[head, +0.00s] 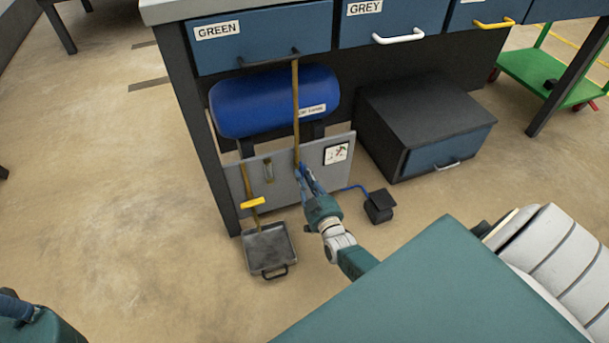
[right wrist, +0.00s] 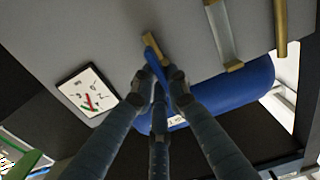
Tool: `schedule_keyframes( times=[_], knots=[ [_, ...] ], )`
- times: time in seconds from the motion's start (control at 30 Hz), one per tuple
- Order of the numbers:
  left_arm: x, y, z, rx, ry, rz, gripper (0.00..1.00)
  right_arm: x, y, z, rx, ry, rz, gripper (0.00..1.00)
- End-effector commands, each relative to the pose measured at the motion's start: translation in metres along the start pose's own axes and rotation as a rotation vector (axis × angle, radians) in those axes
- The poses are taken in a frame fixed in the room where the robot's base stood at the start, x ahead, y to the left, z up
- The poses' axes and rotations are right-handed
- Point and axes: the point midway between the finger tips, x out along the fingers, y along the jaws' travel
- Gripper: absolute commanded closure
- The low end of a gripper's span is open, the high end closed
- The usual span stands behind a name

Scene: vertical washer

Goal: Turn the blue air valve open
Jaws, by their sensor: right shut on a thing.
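The blue air valve (right wrist: 152,57) is a small blue lever on a brass-coloured pipe fitting (right wrist: 150,40) at the grey panel. In the head view, the valve (head: 300,171) sits at the lower end of the upright brass pipe (head: 296,120), partly hidden by my gripper. My right gripper (head: 305,177) reaches it from the lower right. In the right wrist view, its fingers (right wrist: 159,82) are closed around the blue lever. The left gripper is not clearly visible; only a piece of my left arm shows at the lower left.
A blue air tank (head: 260,100) hangs behind the panel (head: 227,190), under the workbench drawers. A gauge (head: 336,153) is right of the valve. A dustpan (head: 268,250), a black pedal (head: 379,206) and a dark cabinet (head: 410,110) stand nearby. The floor at left is clear.

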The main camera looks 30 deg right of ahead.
Motion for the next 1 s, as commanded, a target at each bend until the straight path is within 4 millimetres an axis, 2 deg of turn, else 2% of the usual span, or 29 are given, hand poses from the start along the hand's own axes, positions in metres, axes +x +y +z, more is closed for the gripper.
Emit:
schedule_keyframes(
  times=[0.03,0.07,0.13,0.4,0.53,0.67,1.0],
  knots=[
    [0.0,0.0,0.0,0.0,0.0,0.0,1.0,-0.002,-0.001,0.003,-0.002,-0.005,-0.001,1.0],
    [0.0,0.0,0.0,0.0,0.0,0.0,1.0,-0.002,-0.001,0.003,-0.002,-0.005,-0.001,0.8],
    [0.0,0.0,0.0,0.0,0.0,0.0,1.0,-0.002,-0.001,0.002,-0.002,-0.005,-0.001,0.67],
    [0.002,-0.001,-0.001,0.002,0.007,0.0,1.0,-0.001,0.0,0.001,0.0,-0.002,-0.001,0.67],
    [0.002,-0.001,-0.002,0.003,0.008,-0.001,1.0,-0.008,0.0,0.001,0.0,-0.002,-0.001,0.67],
    [0.001,-0.001,-0.001,0.002,0.005,0.0,1.0,-0.029,0.0,0.002,0.0,-0.004,-0.001,0.67],
    [0.001,0.0,-0.001,0.001,0.003,0.0,1.0,-0.099,0.0,0.002,0.0,-0.006,0.0,0.67]
  ],
)
